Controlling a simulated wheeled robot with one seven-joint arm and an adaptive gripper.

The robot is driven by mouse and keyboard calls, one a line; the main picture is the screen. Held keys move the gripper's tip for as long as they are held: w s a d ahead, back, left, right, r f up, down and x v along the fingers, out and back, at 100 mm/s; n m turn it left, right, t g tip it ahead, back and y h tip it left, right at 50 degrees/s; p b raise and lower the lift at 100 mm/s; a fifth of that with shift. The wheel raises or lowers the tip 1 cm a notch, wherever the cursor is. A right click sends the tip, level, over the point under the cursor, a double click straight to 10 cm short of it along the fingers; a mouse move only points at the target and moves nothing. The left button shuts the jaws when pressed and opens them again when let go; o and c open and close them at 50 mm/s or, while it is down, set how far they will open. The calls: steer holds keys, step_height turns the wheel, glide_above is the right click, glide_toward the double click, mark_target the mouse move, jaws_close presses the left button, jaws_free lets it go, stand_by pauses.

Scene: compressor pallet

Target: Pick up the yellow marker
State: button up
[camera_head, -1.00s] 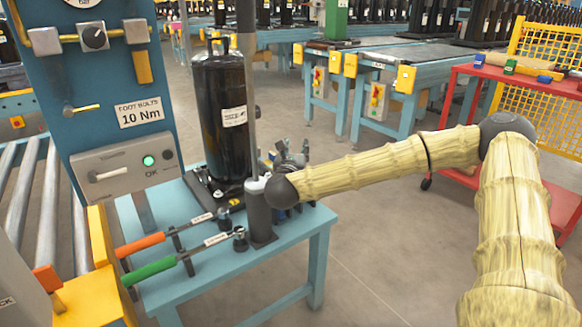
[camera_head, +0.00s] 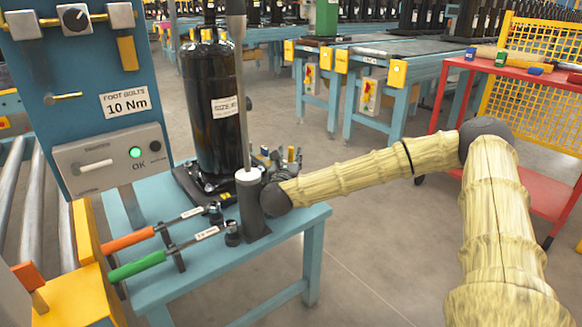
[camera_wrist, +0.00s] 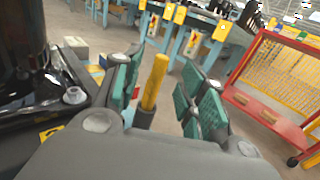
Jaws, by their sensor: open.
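The yellow marker (camera_wrist: 155,80) stands upright, slightly tilted in the wrist view, with its lower end in a dark holder (camera_wrist: 143,118). My gripper (camera_wrist: 162,88) is open, with green-padded fingers on either side of the marker. A gap shows between the marker and the right finger; the left finger is closer, and I cannot tell if it touches. In the head view my gripper is mostly hidden behind my wrist, at the right side of the blue table (camera_head: 275,245). Small yellow tips show there, too small to identify surely.
A grey post in a dark cup (camera_head: 252,212) is close to my wrist. Orange-handled (camera_head: 130,239) and green-handled (camera_head: 136,268) tools lie at the front left. A red cart (camera_head: 530,90) stands right.

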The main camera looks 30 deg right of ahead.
mark_target(291, 152)
steer(key=shift+b+x, duration=0.65)
steer(key=shift+x, duration=1.7)
jaws_close()
